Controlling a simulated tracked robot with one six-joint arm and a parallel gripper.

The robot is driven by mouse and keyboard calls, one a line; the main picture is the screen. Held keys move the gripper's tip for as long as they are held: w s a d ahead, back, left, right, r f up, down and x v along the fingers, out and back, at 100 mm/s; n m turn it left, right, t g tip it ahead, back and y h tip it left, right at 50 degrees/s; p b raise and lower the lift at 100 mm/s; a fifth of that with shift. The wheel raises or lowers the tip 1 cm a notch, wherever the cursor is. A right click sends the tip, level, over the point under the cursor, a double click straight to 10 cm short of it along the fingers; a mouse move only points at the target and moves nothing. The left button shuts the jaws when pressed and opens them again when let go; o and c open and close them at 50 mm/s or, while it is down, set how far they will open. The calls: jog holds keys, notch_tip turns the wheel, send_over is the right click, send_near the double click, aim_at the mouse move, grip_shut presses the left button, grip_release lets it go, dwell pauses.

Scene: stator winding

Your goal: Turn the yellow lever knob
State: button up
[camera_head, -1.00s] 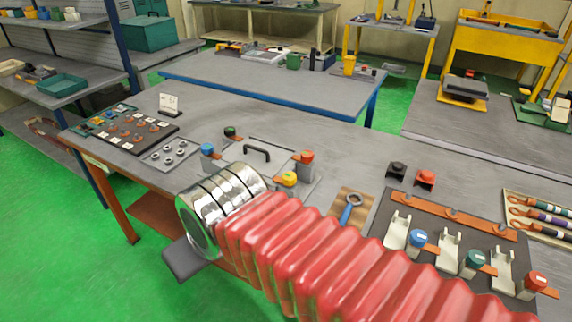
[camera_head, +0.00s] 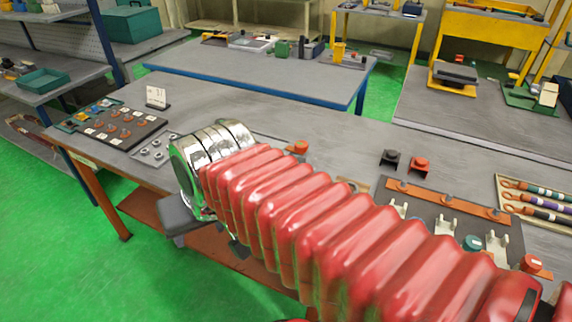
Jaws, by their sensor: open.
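The yellow lever knob cannot be seen now; my red bellows-covered arm and silver wrist cover the part of the bench where it showed earlier. The red-orange knob (camera_head: 298,147) close to it still shows just above my arm. My gripper (camera_head: 210,236) hangs below the silver wrist at the bench's front edge, largely hidden. A dark grey block of it and a small black tip show apart from each other, with nothing seen between them. The gap between the gripper and the yellow knob cannot be judged.
The grey workbench (camera_head: 270,118) bears a dark board of small parts (camera_head: 122,132) and a white card (camera_head: 157,97) at left. A black cap (camera_head: 390,158), a red cap (camera_head: 419,165) and an orange-barred fixture (camera_head: 450,205) stand at right. The back middle is clear.

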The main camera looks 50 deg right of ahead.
jog(key=w+d+r+m+g, duration=0.1)
jog(key=w+d+r+m, duration=0.15)
jog(key=d+m, duration=0.55)
jog(key=w+d+r+m, duration=0.1)
jog(key=w+d+m, duration=0.2)
jog(key=d+m, duration=0.55)
jog(key=s+d+f+m+y, duration=0.1)
jog(key=s+d+m, duration=0.1)
jog(key=d+m, duration=1.1)
jog(key=d, duration=0.4)
jog(key=shift+d, duration=0.4)
jog(key=x, duration=1.3)
jog(key=shift+w+a+f, duration=0.15)
jog(key=shift+a+f, duration=0.1)
jog(key=shift+f, duration=0.1)
